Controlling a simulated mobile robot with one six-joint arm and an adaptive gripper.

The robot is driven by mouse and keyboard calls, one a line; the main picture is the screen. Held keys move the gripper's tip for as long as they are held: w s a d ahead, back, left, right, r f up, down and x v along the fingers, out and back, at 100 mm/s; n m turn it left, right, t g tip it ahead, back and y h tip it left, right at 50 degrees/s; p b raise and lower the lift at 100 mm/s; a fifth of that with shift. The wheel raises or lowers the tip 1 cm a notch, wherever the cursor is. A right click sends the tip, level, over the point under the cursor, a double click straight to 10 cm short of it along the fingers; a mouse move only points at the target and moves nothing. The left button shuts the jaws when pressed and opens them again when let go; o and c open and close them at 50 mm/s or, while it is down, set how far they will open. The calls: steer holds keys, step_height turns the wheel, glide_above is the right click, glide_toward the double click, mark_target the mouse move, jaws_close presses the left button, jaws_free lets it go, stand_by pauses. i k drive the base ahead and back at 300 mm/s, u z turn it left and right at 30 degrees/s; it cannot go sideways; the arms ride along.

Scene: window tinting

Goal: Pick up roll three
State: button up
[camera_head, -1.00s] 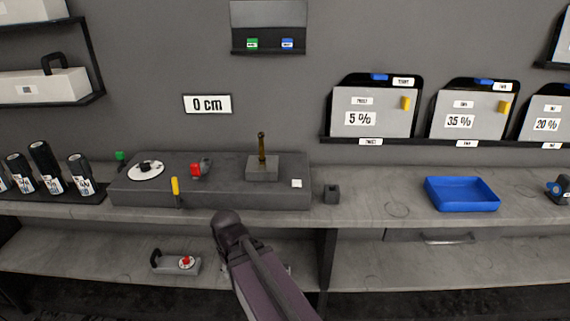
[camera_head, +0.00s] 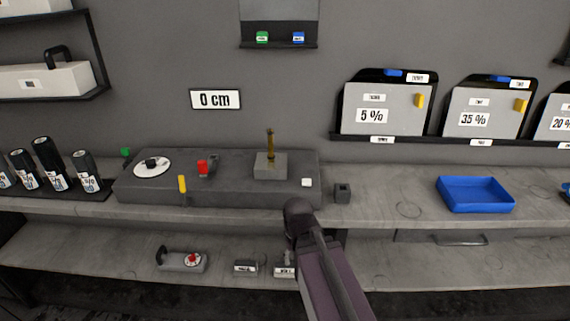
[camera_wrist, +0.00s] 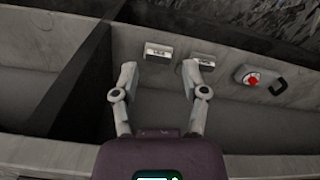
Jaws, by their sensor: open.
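Several black film rolls with white labels stand upright in a row at the far left of the upper worktop in the head view. One is the tall roll (camera_head: 48,163), with a roll at its right (camera_head: 86,172) and another roll at its left (camera_head: 24,170). The labels are too small to read, so I cannot tell which is roll three. My gripper (camera_wrist: 159,72) shows in the wrist view, open with nothing between its fingers, above the lower shelf. It is well apart from the rolls, which are outside the wrist view.
A grey machine block (camera_head: 221,190) with knobs and a brass post stands right of the rolls. A blue tray (camera_head: 475,196) lies farther right. Small labelled blocks and a grey device with a red knob (camera_head: 184,260) sit on the lower shelf. A dark upright divider (camera_wrist: 72,85) stands left of my gripper.

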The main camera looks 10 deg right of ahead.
mark_target(20, 159)
steer(key=u, duration=4.4)
steer(key=i, duration=0.05)
steer(key=z, duration=3)
